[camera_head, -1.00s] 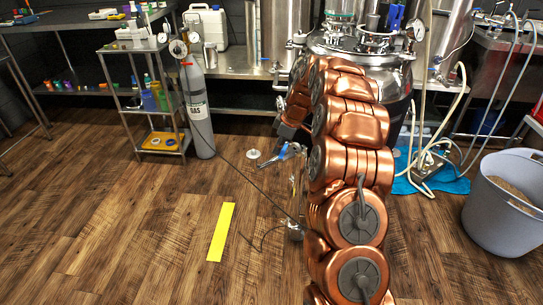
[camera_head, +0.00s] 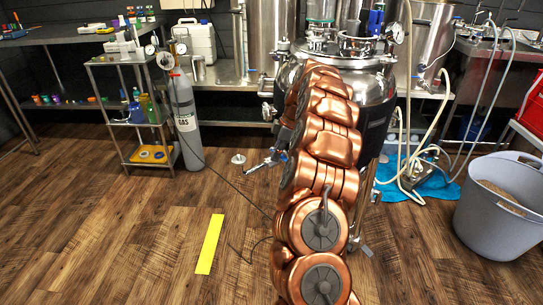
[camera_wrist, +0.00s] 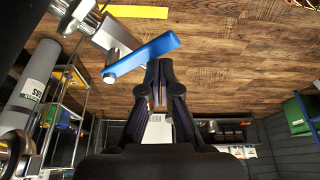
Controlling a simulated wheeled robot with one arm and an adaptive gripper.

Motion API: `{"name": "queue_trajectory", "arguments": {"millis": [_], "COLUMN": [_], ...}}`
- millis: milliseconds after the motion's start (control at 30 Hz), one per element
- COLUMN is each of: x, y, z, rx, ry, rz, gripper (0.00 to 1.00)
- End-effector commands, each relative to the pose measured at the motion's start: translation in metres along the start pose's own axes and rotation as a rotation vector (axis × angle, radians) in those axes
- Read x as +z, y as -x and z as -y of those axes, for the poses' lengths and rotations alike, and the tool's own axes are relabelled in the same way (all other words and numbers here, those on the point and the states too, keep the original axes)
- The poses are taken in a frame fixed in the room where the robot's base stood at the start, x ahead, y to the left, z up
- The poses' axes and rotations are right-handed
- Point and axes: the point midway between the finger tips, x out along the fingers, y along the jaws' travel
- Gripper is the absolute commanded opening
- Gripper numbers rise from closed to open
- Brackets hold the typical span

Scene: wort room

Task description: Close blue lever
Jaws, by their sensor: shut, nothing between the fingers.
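The blue lever (camera_wrist: 142,58) shows in the wrist view as a flat blue handle on a metal valve (camera_wrist: 113,35). It slants, its right end higher in the picture. My gripper (camera_wrist: 158,84) is shut and empty, with its fingertips just below the lever's right part in the picture. I cannot tell whether they touch it. In the head view only a small bit of the blue lever (camera_head: 283,156) shows beside my arm, low in front of the steel vessel (camera_head: 362,75). My arm hides the gripper there.
A grey gas cylinder (camera_head: 186,120) and a wire shelf (camera_head: 130,110) stand at the left. A grey bucket (camera_head: 490,220) stands at the right, near hoses on a blue cloth (camera_head: 405,180). A yellow strip (camera_head: 209,244) lies on open wood floor.

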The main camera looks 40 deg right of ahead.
Motion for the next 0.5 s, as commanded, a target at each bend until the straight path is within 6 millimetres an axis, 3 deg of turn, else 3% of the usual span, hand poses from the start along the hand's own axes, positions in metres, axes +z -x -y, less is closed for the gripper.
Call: {"name": "queue_trajectory", "arguments": {"millis": [500], "x": [0.0113], "y": [0.0031], "z": [-0.0031], "rx": [0.003], "ry": [-0.004], "rz": [0.003], "gripper": [0.0]}}
